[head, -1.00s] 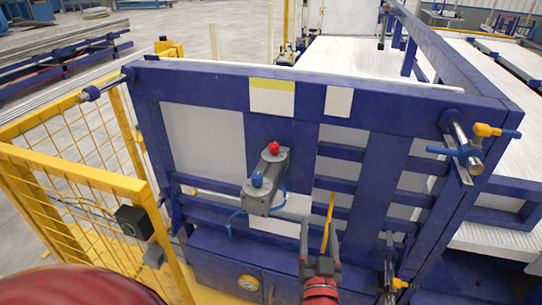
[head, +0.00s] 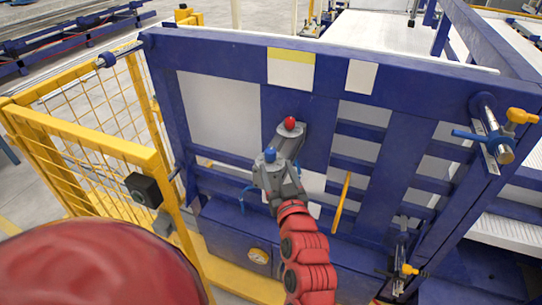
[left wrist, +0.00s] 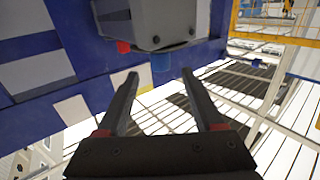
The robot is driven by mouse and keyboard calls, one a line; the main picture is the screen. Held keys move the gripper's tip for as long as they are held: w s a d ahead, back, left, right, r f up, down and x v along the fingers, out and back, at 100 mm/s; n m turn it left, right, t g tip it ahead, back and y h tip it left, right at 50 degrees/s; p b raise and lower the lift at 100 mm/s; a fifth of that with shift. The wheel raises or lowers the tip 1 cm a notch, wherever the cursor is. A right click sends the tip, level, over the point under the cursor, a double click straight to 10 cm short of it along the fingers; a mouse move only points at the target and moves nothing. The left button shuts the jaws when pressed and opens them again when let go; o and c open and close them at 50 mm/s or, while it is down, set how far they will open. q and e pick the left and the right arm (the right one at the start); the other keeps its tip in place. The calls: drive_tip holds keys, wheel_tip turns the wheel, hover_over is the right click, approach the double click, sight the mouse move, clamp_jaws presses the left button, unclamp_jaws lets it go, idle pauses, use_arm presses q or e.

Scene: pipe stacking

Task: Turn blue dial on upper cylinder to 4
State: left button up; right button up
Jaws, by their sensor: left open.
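The grey cylinder (head: 290,145) is mounted at a slant on the blue frame. The blue dial (head: 270,155) sits on its near end and the red dial (head: 290,123) on its far end. My left gripper (head: 280,180) is at the near end, close to the blue dial. In the left wrist view, the blue dial (left wrist: 160,63) shows beyond and between the tips of my open left gripper (left wrist: 160,74), with nothing held. The red dial (left wrist: 123,47) is to its left. The dial's numbers are too small to read. My right gripper is out of view.
A yellow mesh fence (head: 90,150) with a black box (head: 141,188) stands left. A yellow bar (head: 341,204) is right of my arm. A rod with a blue handle and yellow knob (head: 521,117) juts out at the right. A round gauge (head: 257,255) is below.

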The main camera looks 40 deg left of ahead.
sight(272, 155)
use_arm(q)
drive_tip(key=p+x, duration=0.1)
drive_tip(key=x, duration=0.2)
drive_tip(key=p+x, duration=0.1)
drive_tip(key=x, duration=0.2)
drive_tip(key=shift+r, duration=0.25)
drive_tip(key=shift+w+a+f, duration=0.1)
drive_tip(key=shift+w+a, duration=0.3)
drive_tip(key=shift+a, duration=0.1)
drive_tip(key=shift+p, duration=0.3)
clamp_jaws()
